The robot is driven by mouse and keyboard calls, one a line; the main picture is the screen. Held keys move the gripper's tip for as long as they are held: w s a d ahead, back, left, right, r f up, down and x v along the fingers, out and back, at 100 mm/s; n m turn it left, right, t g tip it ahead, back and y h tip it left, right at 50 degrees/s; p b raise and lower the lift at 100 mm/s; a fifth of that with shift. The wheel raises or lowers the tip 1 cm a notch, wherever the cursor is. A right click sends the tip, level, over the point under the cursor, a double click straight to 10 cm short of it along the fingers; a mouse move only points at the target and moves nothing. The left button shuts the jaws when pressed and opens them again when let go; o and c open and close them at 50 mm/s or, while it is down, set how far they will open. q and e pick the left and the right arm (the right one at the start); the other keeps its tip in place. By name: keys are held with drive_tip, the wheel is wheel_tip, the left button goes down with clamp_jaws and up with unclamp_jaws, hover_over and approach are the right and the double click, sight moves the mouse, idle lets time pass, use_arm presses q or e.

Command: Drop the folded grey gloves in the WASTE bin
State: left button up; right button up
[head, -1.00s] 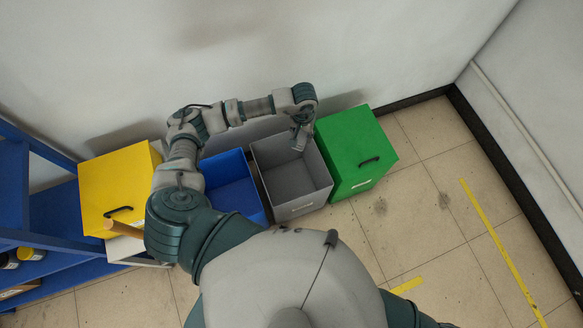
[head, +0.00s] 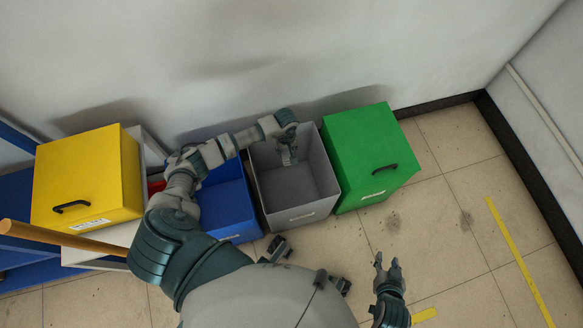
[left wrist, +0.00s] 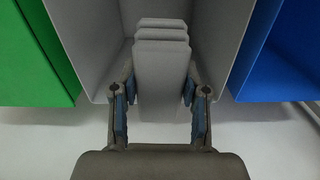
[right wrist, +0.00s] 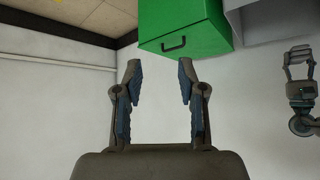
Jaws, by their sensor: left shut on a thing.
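The folded grey gloves (left wrist: 162,62) are a stack of pale layers in the left wrist view. My left gripper (left wrist: 159,88) is shut on them, with a finger at each side. In the head view my left gripper (head: 289,156) points down over the open grey bin (head: 307,214), between the blue and green boxes. The bin's front label is too small to read. The gloves are hard to tell from the grey fingers and bin there. My right gripper (head: 388,265) is open and empty, above the floor; its spread fingers also show in the right wrist view (right wrist: 158,82).
An open blue bin (head: 226,205) stands left of the grey bin, and a lidded green box (head: 365,155) stands right of it. A yellow box (head: 88,180) is further left, near blue shelving. A wall runs behind. The floor at right is clear.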

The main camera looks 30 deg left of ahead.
use_arm(q)
drive_tip(key=shift+d+f, duration=0.15)
drive_tip(key=shift+f, duration=0.05)
wheel_tip(320, 180, down, 5)
drive_tip(key=b, duration=0.3)
drive_tip(key=shift+f, duration=0.15)
use_arm(e)
drive_tip(key=w+a+r+t+y, duration=0.2)
drive_tip(key=w+r+t, duration=0.4)
drive_tip(key=r+t, duration=0.1)
drive_tip(key=shift+w+a, duration=0.3)
drive_tip(key=shift+r, duration=0.1)
use_arm(q)
drive_tip(key=o, duration=1)
drive_tip(key=shift+o, duration=1.1)
drive_tip(key=shift+f, duration=0.1)
use_arm(e)
drive_tip(key=shift+w+a, duration=0.1)
drive_tip(key=shift+a, duration=0.15)
